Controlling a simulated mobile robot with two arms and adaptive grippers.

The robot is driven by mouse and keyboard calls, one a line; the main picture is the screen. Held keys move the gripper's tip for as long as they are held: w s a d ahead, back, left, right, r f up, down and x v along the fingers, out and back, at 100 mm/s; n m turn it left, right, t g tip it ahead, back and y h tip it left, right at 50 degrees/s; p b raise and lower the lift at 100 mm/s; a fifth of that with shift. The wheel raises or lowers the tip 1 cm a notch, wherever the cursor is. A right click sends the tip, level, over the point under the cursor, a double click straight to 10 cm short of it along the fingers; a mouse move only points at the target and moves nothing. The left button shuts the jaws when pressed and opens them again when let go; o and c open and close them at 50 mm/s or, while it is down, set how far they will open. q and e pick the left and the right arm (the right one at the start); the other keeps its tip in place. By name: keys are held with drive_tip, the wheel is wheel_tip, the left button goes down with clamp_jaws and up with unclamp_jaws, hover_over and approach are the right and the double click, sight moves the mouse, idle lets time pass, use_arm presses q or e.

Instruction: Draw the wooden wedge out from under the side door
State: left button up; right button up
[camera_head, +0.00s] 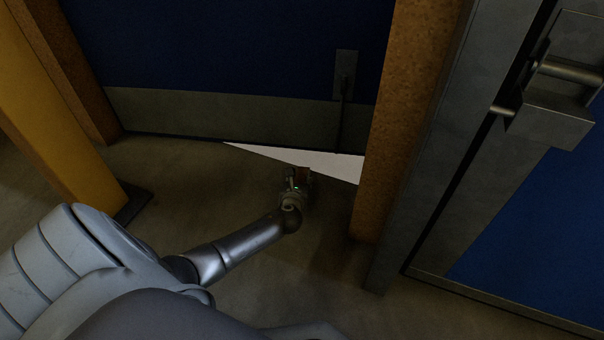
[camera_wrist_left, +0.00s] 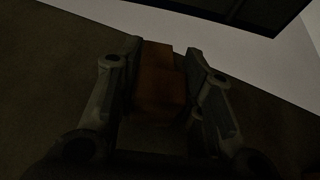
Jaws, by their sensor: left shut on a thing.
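The wooden wedge (camera_head: 303,173) is a small reddish-brown block low over the floor, at the near edge of a bright white strip. In the left wrist view the wedge (camera_wrist_left: 161,80) sits between the two fingers. My left gripper (camera_head: 297,178) is shut on it, and the fingers also show in the left wrist view (camera_wrist_left: 166,70). The blue door (camera_head: 230,60) with a grey kick plate (camera_head: 220,117) stands behind. In both views, white ground shows between the wedge and the door's lower edge. The wedge's underside is hidden. My right gripper is out of view.
A yellow post (camera_head: 55,105) on a dark foot stands at the left. A rusty-brown post (camera_head: 400,120) and grey frame (camera_head: 440,150) stand close to the right of my gripper. A second blue panel with a metal latch (camera_head: 550,105) is farther right. Open concrete floor lies nearer me.

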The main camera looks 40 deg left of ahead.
use_arm(q)
drive_tip(key=o, duration=1.1)
drive_tip(key=v, duration=1.2)
drive_tip(key=shift+s, duration=0.1)
